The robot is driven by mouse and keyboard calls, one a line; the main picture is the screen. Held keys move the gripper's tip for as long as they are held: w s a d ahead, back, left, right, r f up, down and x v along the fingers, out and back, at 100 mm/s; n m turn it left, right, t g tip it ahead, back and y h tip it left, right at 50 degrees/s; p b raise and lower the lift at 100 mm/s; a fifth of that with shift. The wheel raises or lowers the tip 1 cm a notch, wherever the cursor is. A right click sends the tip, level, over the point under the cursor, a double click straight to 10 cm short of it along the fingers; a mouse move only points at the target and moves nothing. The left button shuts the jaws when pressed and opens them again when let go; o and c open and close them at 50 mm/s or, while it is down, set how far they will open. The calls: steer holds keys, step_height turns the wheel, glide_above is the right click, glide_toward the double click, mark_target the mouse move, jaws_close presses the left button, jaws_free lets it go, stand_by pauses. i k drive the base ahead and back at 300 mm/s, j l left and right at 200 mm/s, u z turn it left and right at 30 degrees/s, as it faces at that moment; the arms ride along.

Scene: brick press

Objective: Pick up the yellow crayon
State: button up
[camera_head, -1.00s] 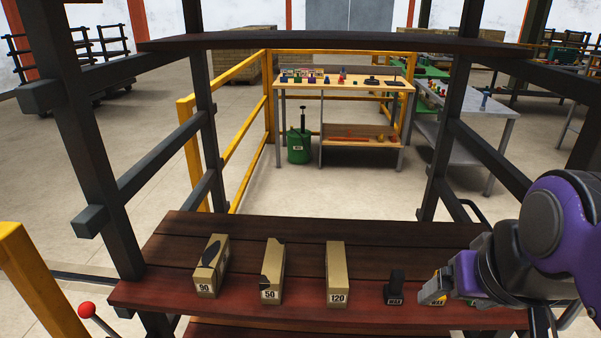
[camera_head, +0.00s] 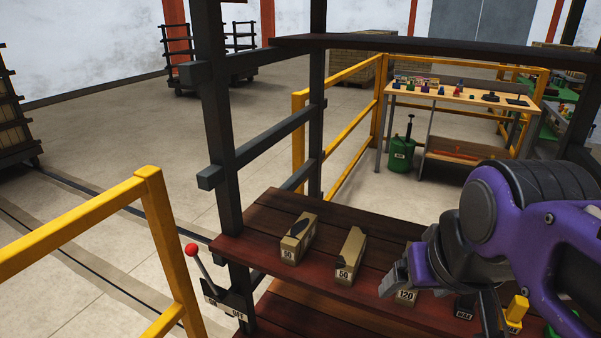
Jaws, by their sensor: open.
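The yellow crayon (camera_head: 516,310) stands on the dark red plank shelf (camera_head: 262,232) near the lower right of the view. It is partly hidden behind my arm. My gripper (camera_head: 394,280) is open and reaches out to the left of the crayon, in front of the block marked 120. It is clear of the crayon, and nothing shows between its fingers. A black piece with a pale label (camera_head: 465,308) stands between the gripper and the crayon.
Tan blocks stand on the shelf: one at the left (camera_head: 297,240), one marked 50 (camera_head: 349,257) and one marked 120 (camera_head: 405,297). Dark posts (camera_head: 217,140) frame the shelf. A red-knobbed lever (camera_head: 192,249) and yellow rail (camera_head: 90,220) are at the left.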

mark_target(520, 306)
steer(key=z, duration=1.3)
steer(key=i+l+u, duration=0.2)
steer(key=l, duration=0.15)
steer(key=k+j, duration=0.1)
steer(key=i+j+z, duration=0.05)
